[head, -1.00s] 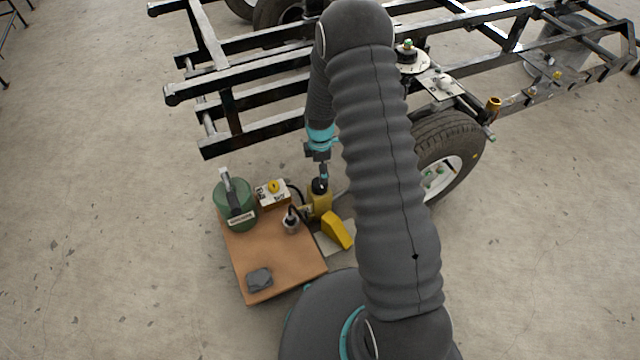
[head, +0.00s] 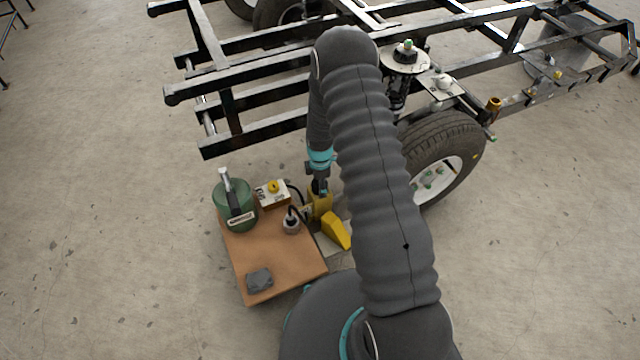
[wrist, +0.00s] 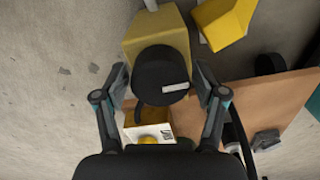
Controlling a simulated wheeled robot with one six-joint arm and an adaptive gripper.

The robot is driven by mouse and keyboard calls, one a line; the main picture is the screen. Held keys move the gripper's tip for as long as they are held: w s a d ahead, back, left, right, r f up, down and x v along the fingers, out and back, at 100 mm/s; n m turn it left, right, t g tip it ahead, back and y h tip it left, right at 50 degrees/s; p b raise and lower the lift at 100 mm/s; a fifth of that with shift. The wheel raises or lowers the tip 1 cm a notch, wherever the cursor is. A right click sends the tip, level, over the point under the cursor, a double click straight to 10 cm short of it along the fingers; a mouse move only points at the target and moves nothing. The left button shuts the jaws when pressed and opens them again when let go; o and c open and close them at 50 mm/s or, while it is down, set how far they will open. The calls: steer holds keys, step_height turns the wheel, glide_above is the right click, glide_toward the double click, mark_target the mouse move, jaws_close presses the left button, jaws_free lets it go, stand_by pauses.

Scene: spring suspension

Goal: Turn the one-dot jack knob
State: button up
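The yellow jack body (head: 320,203) stands by the right edge of the brown board in the head view. It also shows in the wrist view (wrist: 158,35), with a round black knob (wrist: 158,72) on it. The knob has a pale bar mark on its face; I cannot make out a dot. My gripper (wrist: 161,78) is open, with one finger on each side of the knob and a small gap visible on both sides. In the head view my gripper (head: 320,186) hides the knob.
A white box with a yellow knob (head: 273,187), a green canister (head: 233,205), a small grey fitting (head: 291,224) and a grey block (head: 259,280) are on the board (head: 275,255). A yellow wedge (head: 336,232) lies beside the jack. A tyre (head: 440,140) and black frame (head: 240,80) are close.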

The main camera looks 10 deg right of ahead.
steer(key=c, duration=0.7)
steer(key=shift+m, duration=0.3)
